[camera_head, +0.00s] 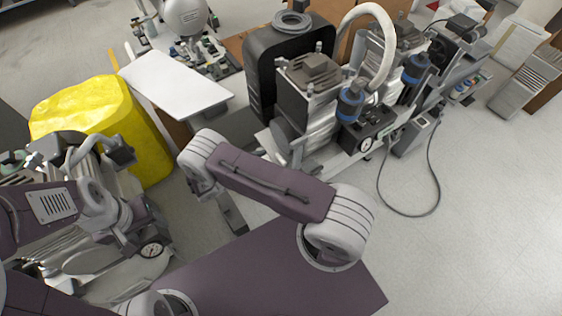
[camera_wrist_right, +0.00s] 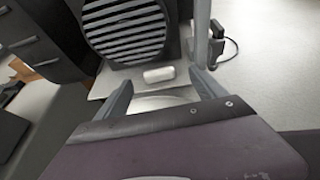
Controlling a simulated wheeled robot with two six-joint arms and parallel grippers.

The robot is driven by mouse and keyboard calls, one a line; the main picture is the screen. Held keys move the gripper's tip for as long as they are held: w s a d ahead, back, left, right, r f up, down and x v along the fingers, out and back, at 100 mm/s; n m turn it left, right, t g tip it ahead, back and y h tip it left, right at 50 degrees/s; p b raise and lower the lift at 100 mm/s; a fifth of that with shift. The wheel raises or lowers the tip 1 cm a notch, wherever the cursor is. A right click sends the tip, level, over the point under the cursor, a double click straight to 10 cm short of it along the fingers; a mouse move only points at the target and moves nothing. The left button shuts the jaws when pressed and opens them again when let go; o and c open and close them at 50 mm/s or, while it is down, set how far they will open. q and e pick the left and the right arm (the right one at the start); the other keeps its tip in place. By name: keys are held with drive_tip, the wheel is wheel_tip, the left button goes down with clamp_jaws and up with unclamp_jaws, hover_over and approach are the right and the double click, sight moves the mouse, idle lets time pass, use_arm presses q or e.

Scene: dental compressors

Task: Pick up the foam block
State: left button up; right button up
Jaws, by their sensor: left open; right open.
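A small white block (camera_wrist_right: 158,74), which looks like the foam block, lies on a light surface in the right wrist view, in front of a dark, ribbed round part. My right gripper (camera_wrist_right: 160,82) is open, its two grey fingers apart on either side of the view. The block shows between and just beyond them, not gripped. In the head view my right forearm hides the right gripper, and I cannot make out the block. My left gripper (camera_head: 143,217) is at the lower left beside a compressor, partly hidden; I see nothing held in it.
A compressor unit (camera_head: 308,88) with blue filters and a gauge stands beyond my right arm. A yellow container (camera_head: 88,110) and a white panel (camera_head: 176,82) are to the left. A cable (camera_head: 437,180) loops on the floor. Open floor lies to the right.

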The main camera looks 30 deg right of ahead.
sight(281, 158)
drive_tip(key=shift+x, duration=1.1)
drive_tip(key=b+x, duration=0.2)
drive_tip(key=x, duration=0.3)
drive_tip(key=shift+w+f+b, duration=0.1)
drive_tip(key=shift+b, duration=0.2)
drive_tip(key=c, duration=1.4)
